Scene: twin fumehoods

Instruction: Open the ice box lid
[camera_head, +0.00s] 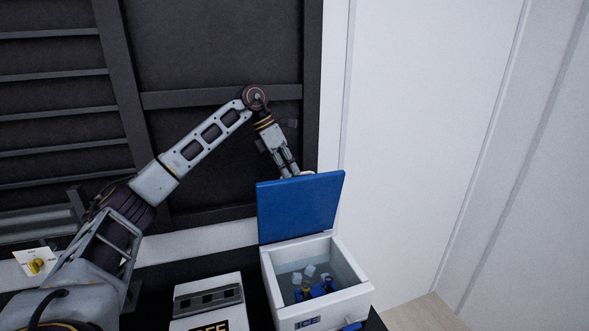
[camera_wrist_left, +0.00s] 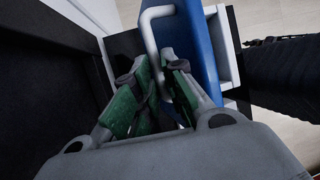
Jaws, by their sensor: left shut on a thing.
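The ice box (camera_head: 343,302) is white with an ICE label on its front, at the bottom centre of the head view. Its blue lid (camera_head: 300,208) stands raised, roughly upright, at the back of the box, so the inside shows. My left gripper (camera_head: 289,170) is behind the lid's top edge, its fingertips partly hidden. In the left wrist view the lid (camera_wrist_left: 202,50) carries a pale bar handle (camera_wrist_left: 149,40). There my left gripper (camera_wrist_left: 158,72) has its green-padded fingers around the handle, shut on it. My right gripper is not in view.
Ice cubes (camera_head: 297,277) and a blue rack (camera_head: 318,291) with small vials are in the box. A white, dark-topped box (camera_head: 209,297) stands to its left. A dark panelled wall (camera_head: 215,45) is behind; a white wall (camera_head: 420,130) is at right.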

